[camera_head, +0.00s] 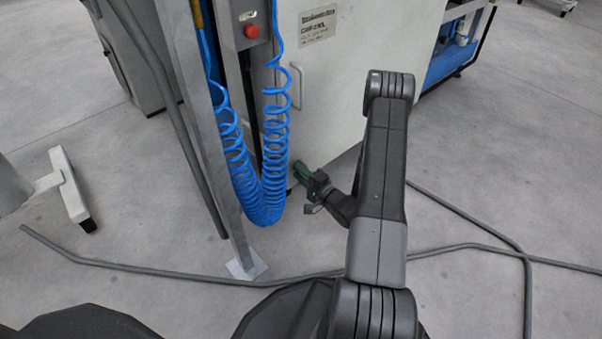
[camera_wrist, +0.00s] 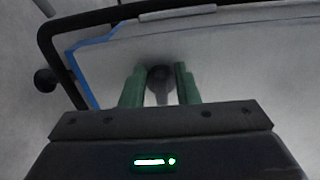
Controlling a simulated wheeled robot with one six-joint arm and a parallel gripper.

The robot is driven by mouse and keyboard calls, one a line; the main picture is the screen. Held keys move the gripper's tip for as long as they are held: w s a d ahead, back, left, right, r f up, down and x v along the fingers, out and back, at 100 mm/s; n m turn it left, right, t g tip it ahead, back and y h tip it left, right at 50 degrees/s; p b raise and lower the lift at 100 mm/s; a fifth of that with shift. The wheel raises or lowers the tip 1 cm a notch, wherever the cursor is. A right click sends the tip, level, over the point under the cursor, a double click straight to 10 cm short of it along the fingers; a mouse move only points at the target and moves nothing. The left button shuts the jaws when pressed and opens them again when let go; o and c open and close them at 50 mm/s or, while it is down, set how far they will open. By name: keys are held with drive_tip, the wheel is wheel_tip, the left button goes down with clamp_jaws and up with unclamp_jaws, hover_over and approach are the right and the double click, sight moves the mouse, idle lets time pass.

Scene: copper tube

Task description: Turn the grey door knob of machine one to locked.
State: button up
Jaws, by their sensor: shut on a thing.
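The grey door knob (camera_wrist: 160,80) shows in the wrist view as a dark, rounded piece between the two green fingers of my gripper (camera_wrist: 159,70). My gripper is shut on it, one finger on each side. In the head view, my gripper (camera_head: 299,169) is at the lower part of the pale machine panel (camera_head: 335,90), just right of the blue coiled hoses. The knob itself cannot be made out there. I cannot tell from these views which way the knob is turned.
Blue coiled hoses (camera_head: 275,140) hang beside a grey post (camera_head: 218,130) left of my gripper. A red button (camera_head: 251,31) is on a box above. A grey hose (camera_head: 150,274) lies across the floor. A dark bent tube (camera_wrist: 48,50) runs along the wrist view's left.

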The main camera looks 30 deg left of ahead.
drive_tip(key=shift+f+n, duration=0.1)
drive_tip(key=shift+n, duration=0.3)
drive_tip(key=o, duration=0.6)
drive_tip(key=shift+o, duration=0.2)
drive_tip(key=p+v, duration=0.3)
drive_tip(key=v, duration=1.1)
drive_tip(key=shift+p, duration=0.3)
drive_tip(key=shift+w+a, duration=0.1)
drive_tip(key=shift+a, duration=0.1)
